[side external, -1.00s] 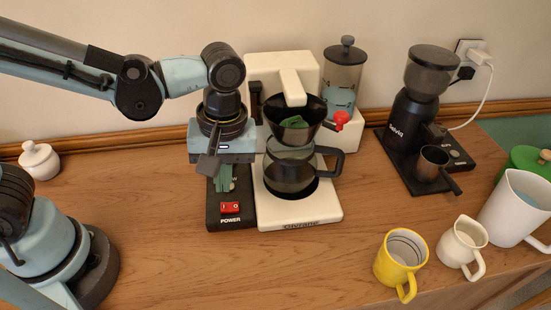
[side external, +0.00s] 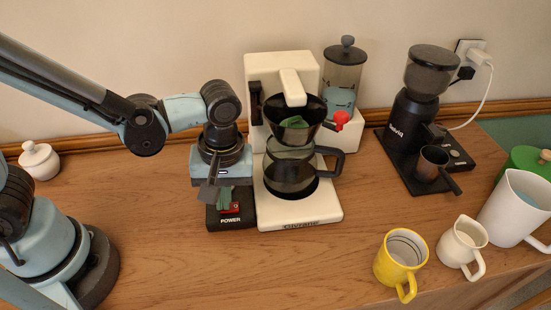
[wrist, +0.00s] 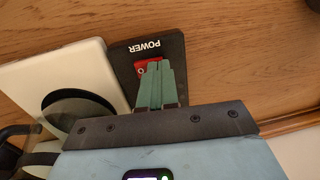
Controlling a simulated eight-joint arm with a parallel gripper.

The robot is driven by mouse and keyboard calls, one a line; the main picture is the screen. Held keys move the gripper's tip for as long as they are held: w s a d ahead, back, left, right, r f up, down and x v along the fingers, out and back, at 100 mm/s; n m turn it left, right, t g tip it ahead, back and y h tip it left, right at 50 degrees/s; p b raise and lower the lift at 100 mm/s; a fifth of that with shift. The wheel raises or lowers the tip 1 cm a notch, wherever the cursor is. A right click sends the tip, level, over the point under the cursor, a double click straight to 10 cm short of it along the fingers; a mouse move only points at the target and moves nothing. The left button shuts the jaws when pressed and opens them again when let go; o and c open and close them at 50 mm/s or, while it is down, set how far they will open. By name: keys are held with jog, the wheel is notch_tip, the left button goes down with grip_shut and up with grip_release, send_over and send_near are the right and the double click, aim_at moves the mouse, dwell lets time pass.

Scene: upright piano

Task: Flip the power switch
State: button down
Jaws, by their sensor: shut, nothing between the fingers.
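The red power switch (side external: 232,209) sits on a black panel (side external: 231,224) marked POWER, at the left of the white coffee maker (side external: 300,212). My gripper (side external: 225,207) points down over the panel, its green fingers shut and empty. The fingertips are at the switch and partly cover it; I cannot tell whether they touch it. In the wrist view the closed fingers (wrist: 157,66) overlap the red switch (wrist: 141,67), leaving only part of it visible. The switch's position cannot be made out.
The glass carafe (side external: 289,175) stands in the coffee maker, close to the right of my gripper. A black grinder (side external: 405,124), a yellow mug (side external: 399,258) and white pitchers (side external: 462,244) stand farther right. The wooden counter in front of the panel is clear.

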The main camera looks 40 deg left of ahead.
jog(key=shift+f, duration=0.1)
dwell(0.3)
jog(key=shift+w+d, duration=0.55)
jog(key=shift+r, duration=0.3)
notch_tip(320, 180, up, 14)
jog(key=w+d, duration=0.1)
jog(key=shift+f, duration=0.15)
dwell(0.3)
jog(key=shift+w+d, duration=0.1)
